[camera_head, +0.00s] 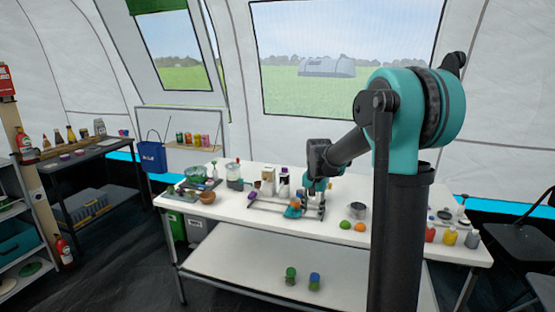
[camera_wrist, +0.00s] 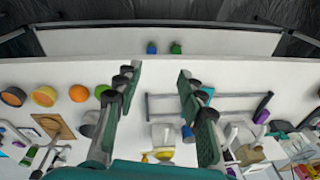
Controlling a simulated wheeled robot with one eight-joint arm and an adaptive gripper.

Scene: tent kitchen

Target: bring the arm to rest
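My gripper (camera_wrist: 157,88) shows in the wrist view with its two green-padded fingers well apart. Bare white table shows between the fingertips, and nothing is held. In the head view my gripper (camera_head: 318,188) is at the end of my outstretched arm, over the middle of the white table (camera_head: 372,196), near a low metal rack (camera_head: 268,209). Its fingertips are too small there to tell from the things behind them, and I cannot tell whether they touch anything.
An orange (camera_head: 345,225), a green fruit (camera_head: 360,227) and a metal pot (camera_head: 357,211) stand right of my gripper. Bottles (camera_head: 450,236) stand farther right. Two jars (camera_head: 302,279) are on the lower shelf (camera_head: 240,262). The table's front strip is mostly clear.

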